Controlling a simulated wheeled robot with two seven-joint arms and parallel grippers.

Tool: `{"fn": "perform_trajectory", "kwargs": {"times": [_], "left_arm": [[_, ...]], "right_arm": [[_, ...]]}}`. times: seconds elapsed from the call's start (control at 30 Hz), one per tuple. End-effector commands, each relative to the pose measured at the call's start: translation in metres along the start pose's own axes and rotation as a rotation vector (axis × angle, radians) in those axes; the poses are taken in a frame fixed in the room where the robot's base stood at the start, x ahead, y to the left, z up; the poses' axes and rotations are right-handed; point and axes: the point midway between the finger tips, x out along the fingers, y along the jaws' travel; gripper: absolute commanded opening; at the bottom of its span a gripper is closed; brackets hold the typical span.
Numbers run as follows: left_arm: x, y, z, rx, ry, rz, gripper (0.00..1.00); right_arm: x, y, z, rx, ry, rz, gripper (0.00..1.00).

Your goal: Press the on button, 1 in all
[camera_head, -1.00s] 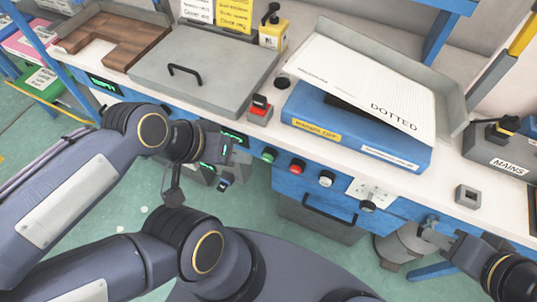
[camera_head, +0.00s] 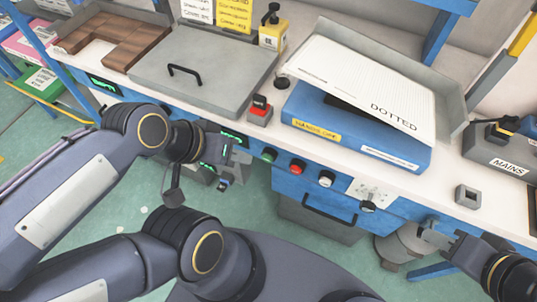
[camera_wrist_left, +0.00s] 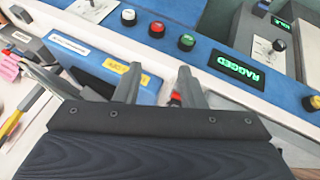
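The green button (camera_head: 269,154) sits at the left end of a row of buttons on the blue front panel. It also shows in the left wrist view (camera_wrist_left: 186,42), beyond the right-hand fingertip. My left gripper (camera_head: 232,158) is just left of the green button in the head view, in front of a lit green display, and apart from the button. In the left wrist view its two fingers (camera_wrist_left: 107,72) stand wide apart with nothing between them. My right gripper (camera_head: 430,232) is at the lower right, near the panel front; its finger gap is too small to tell.
A red button (camera_head: 297,167) and a white button (camera_head: 326,179) are right of the green one. A red-topped switch (camera_head: 260,108) stands on the table edge above. A blue binder (camera_head: 355,135) lies on the table. A drawer handle (camera_head: 330,214) sticks out below.

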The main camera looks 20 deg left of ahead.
Motion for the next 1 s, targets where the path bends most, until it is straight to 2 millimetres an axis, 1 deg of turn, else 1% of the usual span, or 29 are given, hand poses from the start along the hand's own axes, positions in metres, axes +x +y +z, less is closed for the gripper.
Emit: {"fn": "perform_trajectory", "kwargs": {"times": [0.27,0.53,1.0], "left_arm": [[0.0,0.0,0.0,0.0,0.0,0.0,0.36],[0.0,0.0,0.0,0.0,0.0,0.0,0.01],[0.0,0.0,0.0,0.0,0.0,0.0,0.0]], "right_arm": [[0.0,0.0,0.0,0.0,0.0,0.0,0.33],[0.0,0.0,0.0,0.0,0.0,0.0,0.33],[0.0,0.0,0.0,0.0,0.0,0.0,0.33]]}}
